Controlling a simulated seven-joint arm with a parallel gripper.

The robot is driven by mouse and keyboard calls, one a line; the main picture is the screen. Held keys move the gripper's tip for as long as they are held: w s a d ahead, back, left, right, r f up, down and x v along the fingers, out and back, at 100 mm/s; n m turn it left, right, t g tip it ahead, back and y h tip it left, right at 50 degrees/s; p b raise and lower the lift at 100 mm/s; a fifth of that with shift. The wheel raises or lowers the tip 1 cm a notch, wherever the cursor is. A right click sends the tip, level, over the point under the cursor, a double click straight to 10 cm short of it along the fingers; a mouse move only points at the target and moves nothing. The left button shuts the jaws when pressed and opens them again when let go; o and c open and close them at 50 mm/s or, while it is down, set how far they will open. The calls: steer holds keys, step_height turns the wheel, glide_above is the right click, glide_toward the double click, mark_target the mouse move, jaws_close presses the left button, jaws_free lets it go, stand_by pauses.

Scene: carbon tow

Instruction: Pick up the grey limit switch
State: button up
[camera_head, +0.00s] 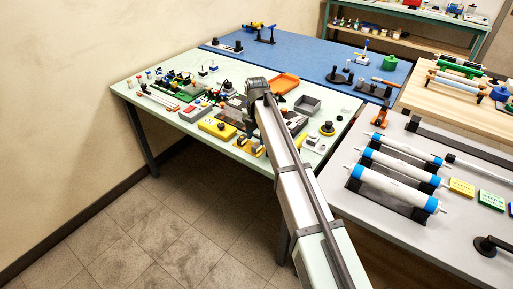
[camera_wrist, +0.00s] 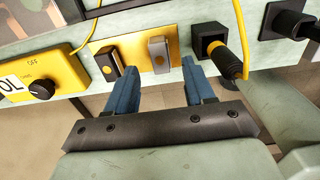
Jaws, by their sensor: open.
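A small grey limit switch (camera_wrist: 158,52) stands on a yellow plate (camera_wrist: 133,40) in the wrist view. A darker switch (camera_wrist: 108,62) with a yellow-brown face stands to its left on the same plate. My gripper (camera_wrist: 158,66) is open, with one blue finger on each side of the grey switch in the picture. The jaws hold nothing, and a gap shows between each fingertip and the grey switch. The depth of the fingers relative to the switch is hard to tell. In the head view my arm hides the gripper, and I cannot make out the grey switch.
A yellow control box (camera_wrist: 38,82) with a black knob is at the left. A black socket block (camera_wrist: 208,40) with a yellow-and-black plug (camera_wrist: 228,58) on a yellow cable stands close right of the right finger. The pale green table (camera_head: 135,88) is crowded with parts.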

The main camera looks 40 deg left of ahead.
mark_target(257, 144)
step_height(257, 144, down, 4)
steer(key=shift+w+f, duration=0.1)
steer(key=shift+f, duration=0.1)
jaws_close()
stand_by(0.4)
